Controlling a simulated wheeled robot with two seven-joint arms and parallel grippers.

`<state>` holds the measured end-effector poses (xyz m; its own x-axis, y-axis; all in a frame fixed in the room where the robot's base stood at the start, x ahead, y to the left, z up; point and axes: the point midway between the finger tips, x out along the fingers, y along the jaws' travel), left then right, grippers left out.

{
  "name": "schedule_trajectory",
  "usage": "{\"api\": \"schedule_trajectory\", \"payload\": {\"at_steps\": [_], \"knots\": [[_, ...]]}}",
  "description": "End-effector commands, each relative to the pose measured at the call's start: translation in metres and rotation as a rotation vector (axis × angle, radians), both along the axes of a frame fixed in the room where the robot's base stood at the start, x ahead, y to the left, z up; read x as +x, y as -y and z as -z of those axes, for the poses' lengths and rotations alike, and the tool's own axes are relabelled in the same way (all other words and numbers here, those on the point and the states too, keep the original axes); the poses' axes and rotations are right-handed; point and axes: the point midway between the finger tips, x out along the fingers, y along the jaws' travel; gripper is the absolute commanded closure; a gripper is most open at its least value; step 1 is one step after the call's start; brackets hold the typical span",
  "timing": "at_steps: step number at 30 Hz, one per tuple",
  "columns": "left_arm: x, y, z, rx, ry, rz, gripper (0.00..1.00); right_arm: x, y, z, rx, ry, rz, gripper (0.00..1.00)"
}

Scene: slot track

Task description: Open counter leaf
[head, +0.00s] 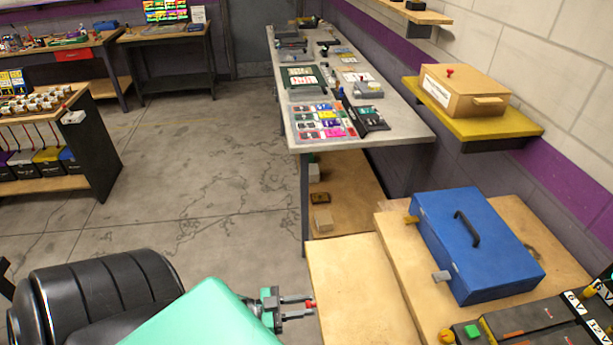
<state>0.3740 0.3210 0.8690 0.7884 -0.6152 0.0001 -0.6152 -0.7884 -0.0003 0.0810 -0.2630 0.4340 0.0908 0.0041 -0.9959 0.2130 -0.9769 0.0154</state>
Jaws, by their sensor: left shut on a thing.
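The counter leaf appears to be the pale wooden panel (358,288) at the lower middle, beside the wooden counter (395,250) on its right. It looks roughly flat; its hinge is not clear from here. A small red grip (310,303) shows at the leaf's left edge. My left gripper (307,307) comes in from the left and is shut on this red grip. The lower part of the leaf is cut off by the frame. My right gripper is out of view.
A blue case (477,243) with a black handle sits on the counter. A long grey bench (408,131) with cards and small items stands beyond. A yellow wall shelf (475,122) holds a wooden box (465,88). Open concrete floor (190,170) lies left of the leaf.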

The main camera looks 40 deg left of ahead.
Motion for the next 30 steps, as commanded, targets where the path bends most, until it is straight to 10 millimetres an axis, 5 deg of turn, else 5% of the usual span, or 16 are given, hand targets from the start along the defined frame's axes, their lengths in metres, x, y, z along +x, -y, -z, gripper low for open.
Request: {"api": "schedule_trajectory", "payload": {"at_steps": [4, 5, 7, 22, 30], "knots": [[0.0, 0.0, 0.0, 0.001, -0.001, 0.0, 1.0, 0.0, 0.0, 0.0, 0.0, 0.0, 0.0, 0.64], [0.0, 0.0, 0.0, 0.001, -0.001, 0.0, 0.71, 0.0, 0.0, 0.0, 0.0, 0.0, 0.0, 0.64], [0.0, 0.0, 0.0, 0.001, -0.001, 0.0, 0.57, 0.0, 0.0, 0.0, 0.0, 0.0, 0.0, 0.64], [-0.003, -0.002, 0.001, 0.001, -0.001, 0.0, 0.57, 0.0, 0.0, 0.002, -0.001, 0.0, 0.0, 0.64], [-0.032, -0.024, 0.004, 0.003, -0.005, 0.0, 0.57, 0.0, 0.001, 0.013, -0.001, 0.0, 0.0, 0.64]]}}
